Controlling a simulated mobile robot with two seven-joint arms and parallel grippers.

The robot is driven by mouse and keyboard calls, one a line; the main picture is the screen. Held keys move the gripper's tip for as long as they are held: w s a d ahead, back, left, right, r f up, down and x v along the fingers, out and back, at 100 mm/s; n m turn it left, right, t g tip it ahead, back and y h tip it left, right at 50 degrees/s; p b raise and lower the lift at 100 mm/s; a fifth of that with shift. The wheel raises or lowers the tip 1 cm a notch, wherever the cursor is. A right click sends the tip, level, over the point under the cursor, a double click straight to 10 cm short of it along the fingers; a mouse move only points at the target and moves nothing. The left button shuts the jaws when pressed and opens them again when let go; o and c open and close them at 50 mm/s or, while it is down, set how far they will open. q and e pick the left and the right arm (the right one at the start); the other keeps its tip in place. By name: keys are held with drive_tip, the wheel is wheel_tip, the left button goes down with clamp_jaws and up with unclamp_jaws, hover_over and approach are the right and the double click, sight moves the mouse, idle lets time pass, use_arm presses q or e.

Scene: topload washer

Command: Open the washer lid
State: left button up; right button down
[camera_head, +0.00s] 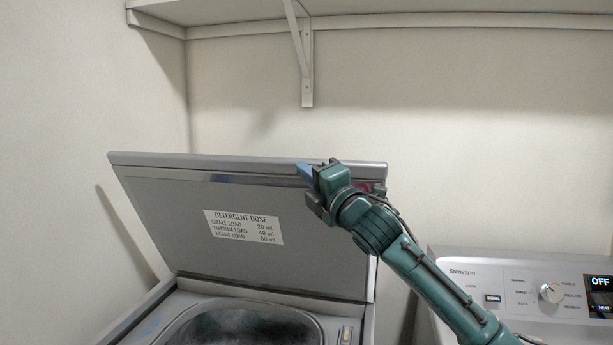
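The washer lid (270,245) stands raised, tilted back toward the wall, with its inner face and a detergent dose label (243,227) showing. The washer's top (345,325) and its round drum opening (245,325) show below the lid. My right gripper (308,175) is at the lid's upper edge, near its right corner, in front of the inner face. A blue fingertip shows there, but the other finger is hidden, so I cannot tell whether it is open or shut or touching the lid. My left gripper is not in view.
A second machine with a control panel (530,290), a knob and an OFF display stands at the right, close to my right arm. A shelf (400,18) with a bracket (307,60) is on the back wall above. The wall between shelf and lid is bare.

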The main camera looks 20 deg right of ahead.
drive_tip(key=shift+s, duration=0.1)
use_arm(q)
drive_tip(key=b, duration=0.2)
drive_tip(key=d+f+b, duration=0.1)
drive_tip(key=b, duration=0.1)
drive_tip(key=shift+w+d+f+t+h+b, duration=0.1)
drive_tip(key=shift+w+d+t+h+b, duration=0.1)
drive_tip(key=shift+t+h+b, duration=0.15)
use_arm(e)
drive_tip(key=v, duration=1.3)
drive_tip(key=shift+f, duration=0.15)
